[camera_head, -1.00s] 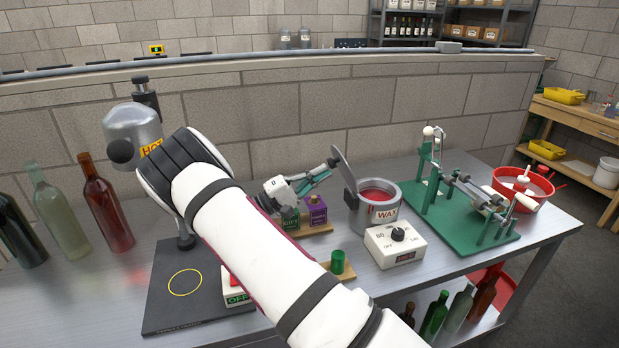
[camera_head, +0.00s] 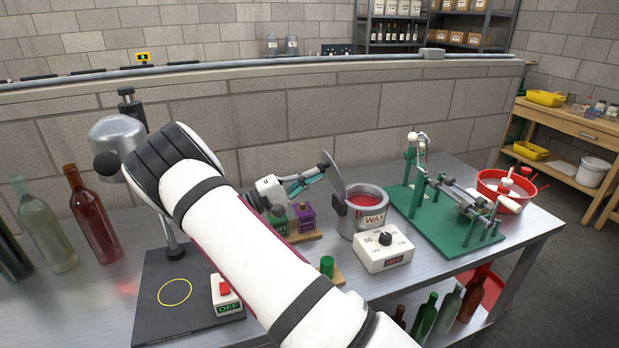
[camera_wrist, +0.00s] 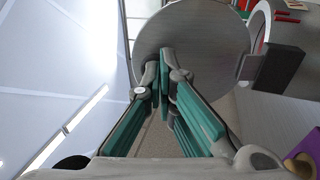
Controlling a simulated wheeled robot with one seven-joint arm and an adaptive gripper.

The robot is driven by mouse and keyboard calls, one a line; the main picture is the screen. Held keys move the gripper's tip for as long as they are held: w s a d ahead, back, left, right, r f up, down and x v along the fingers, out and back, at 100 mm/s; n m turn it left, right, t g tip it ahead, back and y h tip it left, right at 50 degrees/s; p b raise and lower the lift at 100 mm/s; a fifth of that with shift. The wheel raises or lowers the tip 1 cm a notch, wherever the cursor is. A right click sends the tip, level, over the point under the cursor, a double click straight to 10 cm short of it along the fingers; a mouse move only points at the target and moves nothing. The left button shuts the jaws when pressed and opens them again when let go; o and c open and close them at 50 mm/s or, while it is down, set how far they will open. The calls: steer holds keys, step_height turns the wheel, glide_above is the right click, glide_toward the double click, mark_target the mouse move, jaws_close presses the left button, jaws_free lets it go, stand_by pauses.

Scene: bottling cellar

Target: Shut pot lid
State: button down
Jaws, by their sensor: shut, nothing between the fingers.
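The wax pot (camera_head: 373,207) is a grey metal pot of red wax, labelled WAX, on the bench right of my gripper. Its round grey lid (camera_head: 334,181) stands open, nearly upright and tilted, on the pot's left side. My gripper (camera_head: 321,169) is shut and empty, with its green-padded fingers close to the lid's left face. In the wrist view, my fingertips (camera_wrist: 166,58) overlap the lid's disc (camera_wrist: 205,30). I cannot tell whether they touch it. The wrist view also shows part of the pot's red wax (camera_wrist: 261,30) beyond the lid.
A white dial box (camera_head: 384,249) stands in front of the pot. A green bench device (camera_head: 445,215) is to its right. A red OFF switch (camera_head: 226,297) and glass bottles (camera_head: 92,215) are left.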

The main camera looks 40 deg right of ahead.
mark_target(329, 162)
steer(key=d+r+y+p, duration=0.1)
steer(key=s+d+r+y, duration=0.1)
steer(key=d+y, duration=0.1)
steer(key=d+r+t+y+p, duration=0.1)
steer(key=shift+s+d+r+p, duration=0.15)
steer(key=shift+s+d+p, duration=0.15)
steer(key=shift+d, duration=0.05)
steer(key=s+d+f+t+y+b, duration=0.1)
steer(key=s+d+f+t+y, duration=0.1)
steer(key=d+f+y, duration=0.2)
steer(key=s+d+f+t+y+b, duration=0.2)
steer(key=d+f+y, duration=0.1)
steer(key=d+y, duration=0.8)
steer(key=shift+s+d+f+m, duration=0.2)
steer(key=shift+d+f+m, duration=0.2)
steer(key=shift+d, duration=0.1)
